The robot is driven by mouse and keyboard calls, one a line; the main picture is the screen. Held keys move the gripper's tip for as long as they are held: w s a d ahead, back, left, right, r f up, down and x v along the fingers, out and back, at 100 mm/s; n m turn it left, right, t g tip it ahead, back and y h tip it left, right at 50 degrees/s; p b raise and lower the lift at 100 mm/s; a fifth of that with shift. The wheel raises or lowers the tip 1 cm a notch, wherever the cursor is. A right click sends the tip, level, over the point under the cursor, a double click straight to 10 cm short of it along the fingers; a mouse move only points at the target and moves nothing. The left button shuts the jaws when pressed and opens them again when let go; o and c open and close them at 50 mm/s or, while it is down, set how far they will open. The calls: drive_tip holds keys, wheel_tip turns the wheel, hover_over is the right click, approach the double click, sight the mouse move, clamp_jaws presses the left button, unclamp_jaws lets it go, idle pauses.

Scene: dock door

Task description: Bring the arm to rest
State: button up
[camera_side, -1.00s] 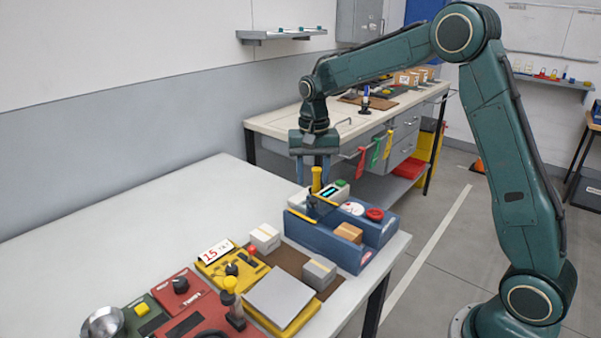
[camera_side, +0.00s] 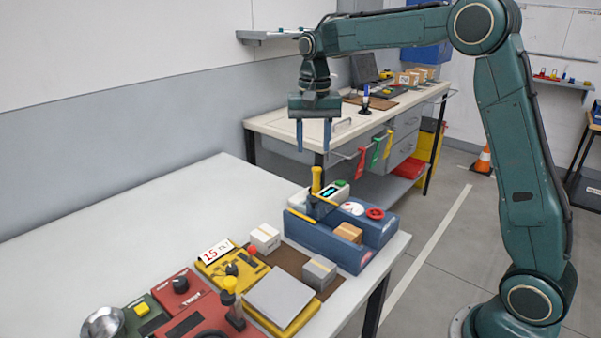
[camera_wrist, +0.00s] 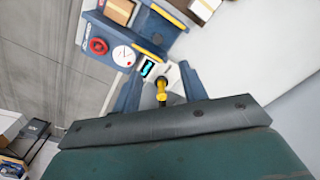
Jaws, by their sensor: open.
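My gripper (camera_side: 313,137) hangs fingers down above the white table, with its two fingers apart and nothing between them. It is above the blue dock unit (camera_side: 325,238), clear of it. The dock unit carries a yellow upright handle (camera_side: 316,180), a small device with a lit display (camera_side: 329,191), a white dial (camera_side: 354,209) and a red knob (camera_side: 375,213). In the wrist view the yellow handle (camera_wrist: 161,90) shows below and between the open fingers, with the red knob (camera_wrist: 99,46) to its left.
A brown box (camera_side: 348,232) sits in the dock unit. White and grey boxes (camera_side: 265,237), a yellow scale (camera_side: 280,299) and a red panel (camera_side: 195,310) stand nearby. The table's left part (camera_side: 140,225) is bare. A second bench (camera_side: 290,120) stands behind.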

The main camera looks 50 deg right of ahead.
drive_tip(key=s+a+r+n+t, duration=0.1)
drive_tip(key=s+a+r+n, duration=0.15)
drive_tip(key=s, duration=0.45)
drive_tip(key=s+a+r+n+t, duration=0.2)
drive_tip(key=s+r, duration=0.1)
drive_tip(key=s, duration=0.5)
drive_tip(key=s+a+f+n+t, duration=0.1)
drive_tip(key=s+f+n, duration=0.1)
drive_tip(key=s, duration=0.5)
drive_tip(key=s+a+f+n+t, duration=0.1)
drive_tip(key=s+f+n, duration=0.1)
drive_tip(key=s, duration=0.5)
drive_tip(key=shift+s+a+f+t, duration=0.15)
drive_tip(key=shift+s+a+t, duration=0.05)
drive_tip(key=shift+a+t, duration=0.15)
